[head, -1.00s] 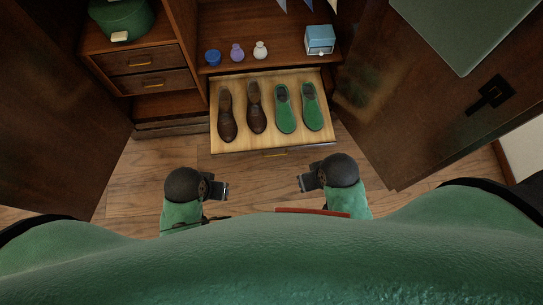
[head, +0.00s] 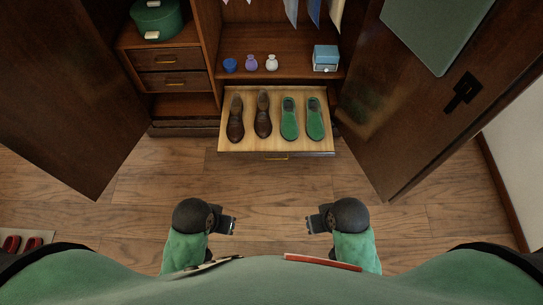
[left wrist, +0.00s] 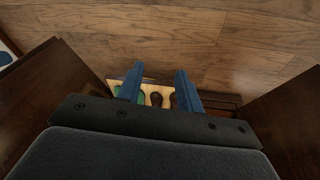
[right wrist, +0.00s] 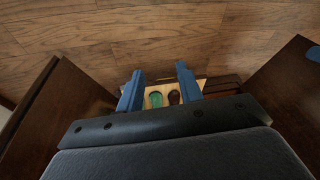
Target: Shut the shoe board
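The shoe board (head: 275,148) is a light wooden pull-out shelf with a small brass handle (head: 277,157) on its front edge. It sticks out from the bottom of the armoire. Brown shoes (head: 263,115) and green shoes (head: 290,119) stand on it side by side. My left gripper (head: 232,225) and right gripper (head: 311,224) hang in front of the board, apart from it, with floor between. In the left wrist view the fingers (left wrist: 158,82) are spread and empty. In the right wrist view the fingers (right wrist: 158,82) are also spread and empty.
Armoire doors stand open at left (head: 70,90) and right (head: 400,110). Small jars (head: 251,63) and a blue box (head: 325,57) sit on the shelf above the board. Red shoes (head: 12,243) lie at the lower left. The floor before the board is clear.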

